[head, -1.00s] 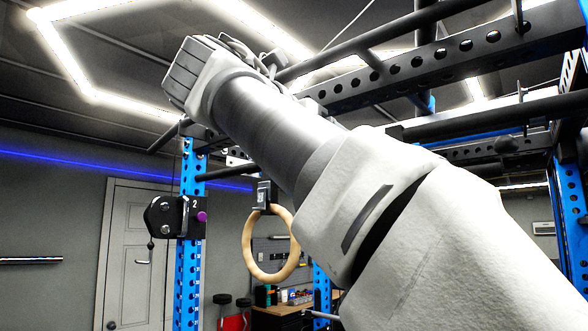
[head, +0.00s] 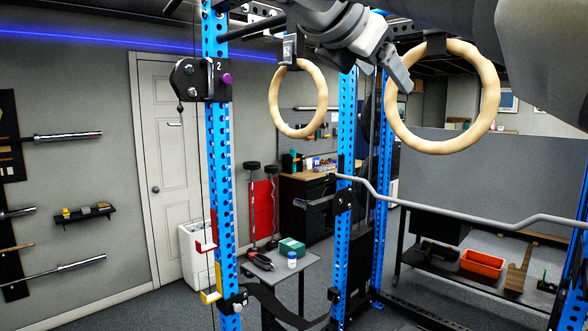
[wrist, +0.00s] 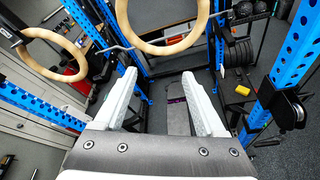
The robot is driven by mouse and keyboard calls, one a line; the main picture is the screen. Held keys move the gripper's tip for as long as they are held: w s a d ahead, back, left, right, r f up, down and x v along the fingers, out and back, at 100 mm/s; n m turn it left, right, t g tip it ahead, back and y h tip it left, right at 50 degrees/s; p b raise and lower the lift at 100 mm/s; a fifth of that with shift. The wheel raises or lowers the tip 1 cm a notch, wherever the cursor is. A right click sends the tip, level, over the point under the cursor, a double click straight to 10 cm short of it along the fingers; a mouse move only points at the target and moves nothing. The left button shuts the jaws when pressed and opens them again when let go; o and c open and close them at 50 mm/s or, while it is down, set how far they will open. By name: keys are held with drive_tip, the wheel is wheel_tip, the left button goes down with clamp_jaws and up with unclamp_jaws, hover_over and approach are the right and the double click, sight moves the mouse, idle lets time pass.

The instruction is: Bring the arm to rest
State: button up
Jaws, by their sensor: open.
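My gripper (head: 392,68) is at the top middle of the head view, at the end of my arm, which comes in from the upper right. One pale finger points down near the right wooden ring (head: 490,92); I cannot tell whether they touch. The wrist view shows both fingers of my gripper (wrist: 160,74) spread apart, with nothing between them. The right ring also crosses the top of the wrist view (wrist: 165,50). The left wooden ring (head: 275,100) hangs apart from the gripper.
Blue rack posts (head: 218,150) and a curled bar (head: 450,215) stand close below the arm. A small table (head: 290,273) holds a green box (head: 291,247) and a white bottle (head: 292,260). A low shelf with an orange bin (head: 482,263) is at right. Floor at lower left is clear.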

drive_tip(key=s+f+m+g+y+b, duration=0.1)
drive_tip(key=s+f+m, duration=0.4)
drive_tip(key=f, duration=1)
drive_tip(key=s+d+f+m+g+y+b, duration=0.1)
drive_tip(key=s+f+m+y, duration=0.4)
drive_tip(key=f+m, duration=0.5)
drive_tip(key=s+d+f+m+g+y+b, duration=0.1)
drive_tip(key=s+f+m, duration=0.6)
drive_tip(key=f, duration=1.3)
drive_tip(key=m+g+y+b, duration=0.1)
drive_tip(key=g, duration=0.1)
drive_tip(key=shift+f+g+y+b, duration=0.3)
drive_tip(key=shift+f+y+b, duration=0.05)
drive_tip(key=shift+y+b, duration=0.05)
drive_tip(key=c, duration=0.4)
drive_tip(key=shift+o, duration=0.2)
drive_tip(key=shift+d+m, duration=0.2)
drive_tip(key=shift+m, duration=0.1)
